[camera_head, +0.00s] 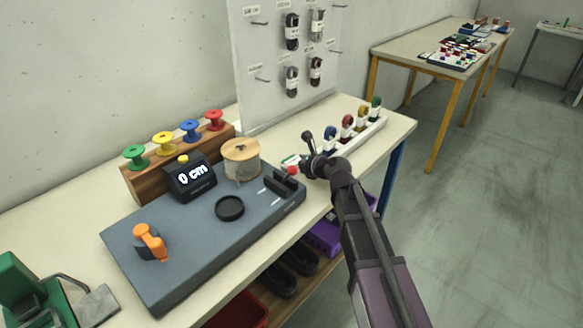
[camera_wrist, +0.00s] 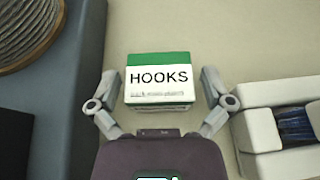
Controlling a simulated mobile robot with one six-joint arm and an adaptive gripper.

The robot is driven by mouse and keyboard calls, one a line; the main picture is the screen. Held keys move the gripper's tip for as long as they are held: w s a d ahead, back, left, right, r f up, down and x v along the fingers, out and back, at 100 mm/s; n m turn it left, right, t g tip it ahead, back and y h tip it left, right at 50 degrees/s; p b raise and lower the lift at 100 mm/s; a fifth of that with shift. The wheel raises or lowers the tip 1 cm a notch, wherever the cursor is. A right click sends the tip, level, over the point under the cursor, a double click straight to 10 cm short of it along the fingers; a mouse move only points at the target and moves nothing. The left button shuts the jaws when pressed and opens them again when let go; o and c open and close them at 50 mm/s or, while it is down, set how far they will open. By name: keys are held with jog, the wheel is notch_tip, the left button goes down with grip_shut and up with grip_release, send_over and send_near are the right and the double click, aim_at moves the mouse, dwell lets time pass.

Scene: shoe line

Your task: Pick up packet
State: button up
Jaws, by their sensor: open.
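The packet (camera_wrist: 160,82) is a small green and white box with "HOOKS" printed on its top. In the wrist view it lies on the pale bench top, ahead of my gripper (camera_wrist: 160,78). The fingers stand open, one at each side of the packet, with gaps visible on both sides. In the head view only a bit of the packet (camera_head: 291,160) shows beside my gripper (camera_head: 306,158), and my arm hides part of that area.
A dark grey measuring station (camera_head: 190,250) with a spool (camera_head: 241,160) stands to the left. A white rack (camera_head: 365,135) with coloured coils is close on the right. A pegboard (camera_head: 270,60) with hanging packs rises behind.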

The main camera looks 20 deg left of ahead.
jog(key=shift+x, duration=0.8)
jog(key=c, duration=1)
